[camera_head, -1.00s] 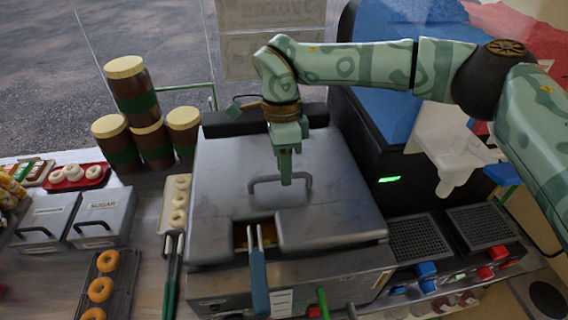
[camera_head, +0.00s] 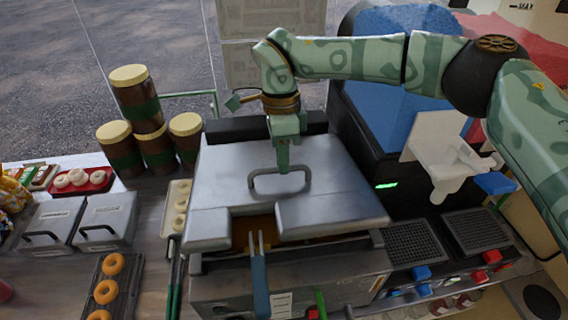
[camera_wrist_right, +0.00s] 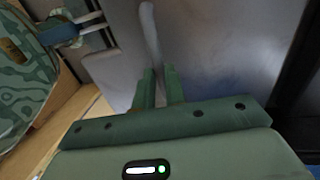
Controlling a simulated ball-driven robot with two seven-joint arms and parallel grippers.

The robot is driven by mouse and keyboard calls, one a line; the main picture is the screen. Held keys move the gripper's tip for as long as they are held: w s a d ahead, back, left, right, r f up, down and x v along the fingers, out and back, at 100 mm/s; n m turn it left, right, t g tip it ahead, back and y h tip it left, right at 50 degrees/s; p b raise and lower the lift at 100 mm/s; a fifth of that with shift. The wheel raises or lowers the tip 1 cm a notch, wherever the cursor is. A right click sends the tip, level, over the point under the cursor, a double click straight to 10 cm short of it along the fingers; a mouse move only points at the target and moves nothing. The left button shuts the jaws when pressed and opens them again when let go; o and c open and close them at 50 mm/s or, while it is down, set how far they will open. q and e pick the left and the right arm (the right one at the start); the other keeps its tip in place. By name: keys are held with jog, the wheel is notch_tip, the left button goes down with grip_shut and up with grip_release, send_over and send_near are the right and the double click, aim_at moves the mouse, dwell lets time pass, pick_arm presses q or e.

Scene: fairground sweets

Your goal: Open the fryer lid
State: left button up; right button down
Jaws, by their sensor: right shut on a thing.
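The fryer lid (camera_head: 333,188) is a grey metal plate with a notch in its front edge. Its front edge is raised a little above the fryer body (camera_head: 215,290), and brownish-orange shows in the gap. The lid's arched handle (camera_head: 304,184) is at its middle. My right gripper (camera_head: 283,168) is at the handle's far side, shut on it. In the right wrist view, the gripper fingers (camera_wrist_right: 158,87) close around the handle bar (camera_wrist_right: 150,35), with the grey lid (camera_wrist_right: 215,50) behind. My left gripper is in no view.
A blue-handled tool (camera_head: 260,285) stands in the lid's notch. Brown jars (camera_head: 135,95) stand at the left, beyond a tray of pale rings (camera_head: 180,205). A dark machine with a blue part (camera_head: 385,100) stands close on the right.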

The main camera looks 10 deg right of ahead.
jog(key=w+r+p, duration=0.4)
jog(key=w+r, duration=0.2)
jog(key=shift+d+r+p, duration=0.15)
jog(key=shift+r+p, duration=0.1)
jog(key=shift+p, duration=0.15)
dwell(0.3)
